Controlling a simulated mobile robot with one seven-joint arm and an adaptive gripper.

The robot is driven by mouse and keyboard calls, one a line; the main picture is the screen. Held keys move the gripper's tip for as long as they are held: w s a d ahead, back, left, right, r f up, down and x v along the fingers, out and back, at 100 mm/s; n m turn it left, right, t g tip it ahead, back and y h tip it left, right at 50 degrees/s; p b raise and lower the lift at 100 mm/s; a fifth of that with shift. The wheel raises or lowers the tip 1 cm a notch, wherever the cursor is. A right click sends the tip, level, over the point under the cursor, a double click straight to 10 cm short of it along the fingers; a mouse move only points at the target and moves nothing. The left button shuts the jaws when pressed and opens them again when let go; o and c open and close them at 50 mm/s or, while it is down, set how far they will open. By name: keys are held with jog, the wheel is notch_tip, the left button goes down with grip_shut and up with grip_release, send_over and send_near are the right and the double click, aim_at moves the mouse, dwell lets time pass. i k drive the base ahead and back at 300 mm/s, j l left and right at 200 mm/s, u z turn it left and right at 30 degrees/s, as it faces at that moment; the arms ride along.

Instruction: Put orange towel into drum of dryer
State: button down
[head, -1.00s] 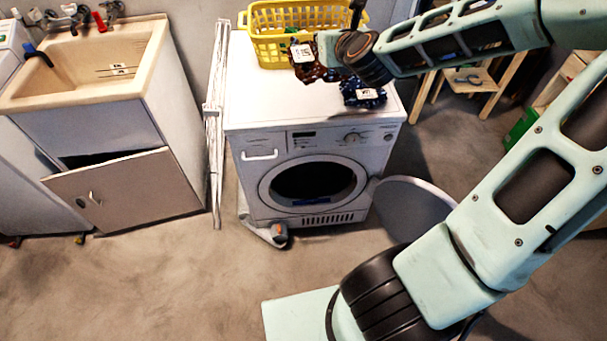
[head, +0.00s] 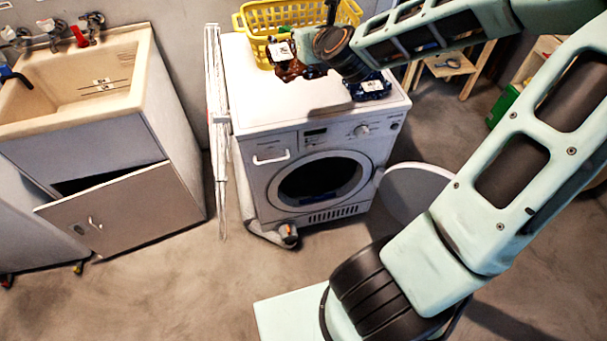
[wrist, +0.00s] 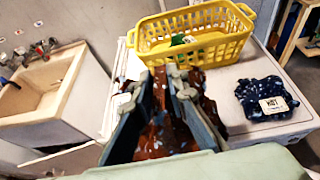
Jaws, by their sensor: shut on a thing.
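A rust-orange patterned towel (head: 287,66) with a white tag is bunched in my gripper (wrist: 162,78), above the top of the dryer, just in front of a yellow basket. In the wrist view the towel (wrist: 160,135) shows between and beside the two fingers, which are shut on it. The white front-loading dryer (head: 268,178) stands below. Its round door (head: 418,190) is swung open to the right, and the dark drum opening (head: 318,178) faces forward. A blue patch shows at the opening's lower edge.
A yellow basket (head: 258,46) and a dark blue folded cloth (head: 368,88) with a tag sit on the dryer. A white folded rack (head: 217,125) stands at its left, then a sink cabinet (head: 120,210) with its door ajar. The floor in front is mostly clear.

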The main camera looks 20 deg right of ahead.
aim_at(309, 173)
jog(key=j, duration=0.75)
jog(key=k+j+z, duration=0.1)
jog(key=j, duration=0.65)
jog(key=k, duration=0.05)
